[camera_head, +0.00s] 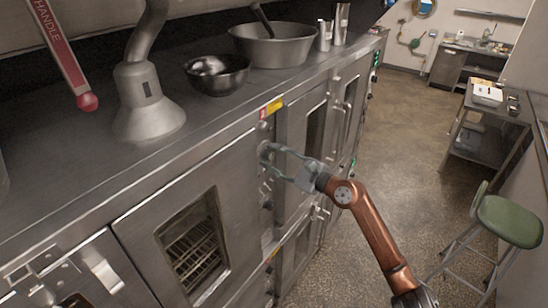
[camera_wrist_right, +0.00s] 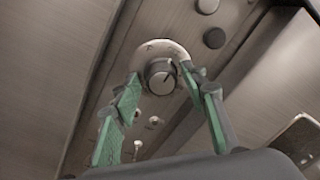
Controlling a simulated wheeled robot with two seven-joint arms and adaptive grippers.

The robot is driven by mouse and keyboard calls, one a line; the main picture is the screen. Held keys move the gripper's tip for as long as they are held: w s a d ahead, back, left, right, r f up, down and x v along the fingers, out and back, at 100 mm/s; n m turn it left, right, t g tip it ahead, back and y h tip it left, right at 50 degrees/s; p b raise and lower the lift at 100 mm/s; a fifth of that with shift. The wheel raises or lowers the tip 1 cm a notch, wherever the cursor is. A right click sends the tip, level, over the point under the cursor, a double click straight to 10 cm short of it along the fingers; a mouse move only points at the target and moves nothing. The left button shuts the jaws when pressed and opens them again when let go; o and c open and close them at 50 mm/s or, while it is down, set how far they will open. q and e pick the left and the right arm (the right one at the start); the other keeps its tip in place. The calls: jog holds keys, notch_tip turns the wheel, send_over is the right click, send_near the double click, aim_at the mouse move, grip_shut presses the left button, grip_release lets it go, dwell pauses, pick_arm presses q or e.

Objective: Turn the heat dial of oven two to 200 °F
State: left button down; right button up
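The heat dial (camera_wrist_right: 161,76) is a round knob with a dark pointer line on a pale round plate. It sits on a narrow metal panel between oven doors. In the head view the dial's plate (camera_head: 264,152) is partly hidden by my right gripper (camera_head: 268,163). In the wrist view the green-padded fingers of my right gripper (camera_wrist_right: 160,80) are apart, one on each side of the dial, with small gaps showing. I cannot tell if either finger touches it. The dial's markings are too small to read. My left gripper is not in view.
Smaller knobs lie along the same panel, including a dark round button (camera_wrist_right: 214,38). An oven door with a window (camera_head: 192,250) is at left. Bowls, including a large metal one (camera_head: 273,45), stand on top. A green stool (camera_head: 508,221) is at right; the floor between is clear.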

jog(key=c, duration=0.9)
jog(key=shift+c, duration=0.3)
jog(key=shift+m, duration=0.3)
jog(key=m+p, duration=0.2)
jog(key=m, duration=0.2)
jog(key=shift+r+p, duration=0.1)
jog(key=shift+p, duration=0.2)
jog(key=shift+m+g+p, duration=0.3)
jog(key=shift+m+p, duration=0.5)
jog(key=shift+m, duration=0.7)
jog(key=o, duration=1.2)
jog(key=shift+c, duration=0.2)
